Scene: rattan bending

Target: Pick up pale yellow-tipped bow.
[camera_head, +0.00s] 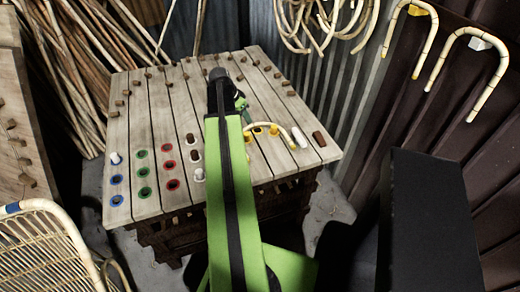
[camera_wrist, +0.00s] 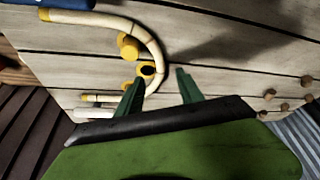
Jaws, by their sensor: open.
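The pale yellow-tipped bow (camera_head: 283,131) lies in a U-shape on the slatted table, partly hidden by my arm in the head view. In the wrist view the bow (camera_wrist: 105,18) curves around the yellow pegs (camera_wrist: 127,45) and a yellow-rimmed hole (camera_wrist: 146,70), with both yellow tips at the left. My gripper (camera_wrist: 160,79) is open with its dark green fingers apart. It is near the bow's bend, and the left finger covers part of the bow. I cannot tell the height gap. In the head view my gripper (camera_head: 244,108) is over the table's right half.
The slatted table (camera_head: 140,115) has blue (camera_head: 115,180), green (camera_head: 143,172) and red (camera_head: 170,166) holes at left. A white peg (camera_head: 300,138) and a brown block (camera_head: 319,138) are near the right edge. Other bows (camera_head: 425,22) hang on the right wall. A wicker piece (camera_head: 40,250) stands front left.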

